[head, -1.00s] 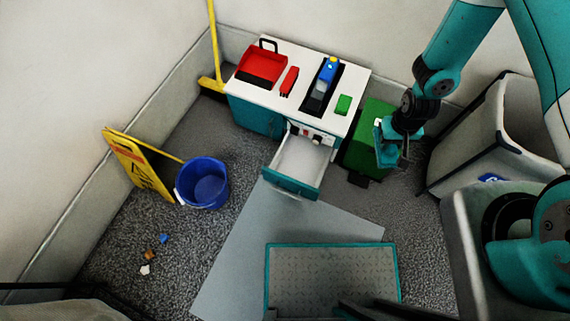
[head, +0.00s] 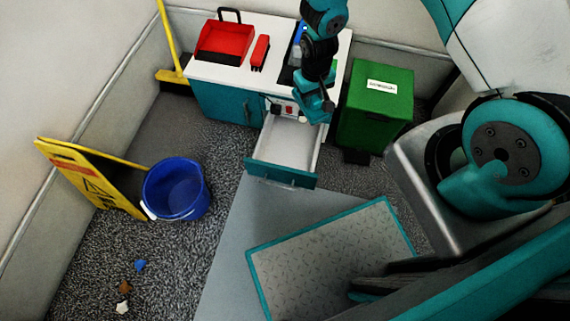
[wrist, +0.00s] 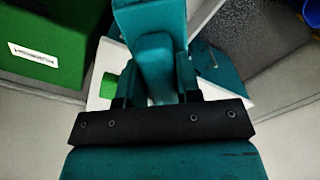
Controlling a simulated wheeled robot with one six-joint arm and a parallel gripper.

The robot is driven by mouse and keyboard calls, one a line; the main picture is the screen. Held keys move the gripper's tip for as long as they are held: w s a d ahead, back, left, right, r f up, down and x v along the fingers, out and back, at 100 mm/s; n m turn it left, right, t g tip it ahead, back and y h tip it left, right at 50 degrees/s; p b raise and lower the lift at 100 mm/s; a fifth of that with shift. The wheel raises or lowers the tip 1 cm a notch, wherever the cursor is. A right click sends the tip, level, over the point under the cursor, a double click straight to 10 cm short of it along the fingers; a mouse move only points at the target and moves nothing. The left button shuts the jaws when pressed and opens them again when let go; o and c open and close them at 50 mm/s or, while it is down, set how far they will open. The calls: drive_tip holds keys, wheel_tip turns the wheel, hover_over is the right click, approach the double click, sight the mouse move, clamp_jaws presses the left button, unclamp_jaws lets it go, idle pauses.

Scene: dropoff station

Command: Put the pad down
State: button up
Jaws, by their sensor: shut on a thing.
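My gripper (head: 317,108) is in front of the white-topped counter, over the back right of the open drawer in the head view. In the wrist view my gripper (wrist: 154,92) is shut, with a teal piece (wrist: 154,50) between its dark fingers. I take this piece to be the pad; its edges blend with my teal gripper parts and its full shape is hidden. A small bright green block (wrist: 108,84) lies apart on the counter and shows partly behind my arm.
The drawer (head: 285,140) is pulled out, and its visible inside is empty. The counter (head: 228,75) holds a red dustpan (head: 224,42) and a red item (head: 260,52). A green bin (head: 376,108) stands right. A blue bucket (head: 175,190) and yellow floor sign (head: 95,175) stand left.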

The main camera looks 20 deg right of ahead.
drive_tip(key=shift+n, duration=0.5)
drive_tip(key=w+a+f+b, duration=0.1)
drive_tip(key=a+f+b, duration=0.1)
drive_tip(key=f+b, duration=1)
drive_tip(key=w+a+f+b, duration=0.2)
drive_tip(key=f+b, duration=1)
drive_tip(key=f, duration=0.1)
drive_tip(key=w+a+f+b, duration=0.1)
drive_tip(key=a+f+b, duration=0.1)
drive_tip(key=f+b, duration=1)
drive_tip(key=shift+w+f, duration=0.4)
drive_tip(key=shift+f, duration=0.2)
drive_tip(key=o, duration=0.8)
drive_tip(key=shift+o, duration=0.2)
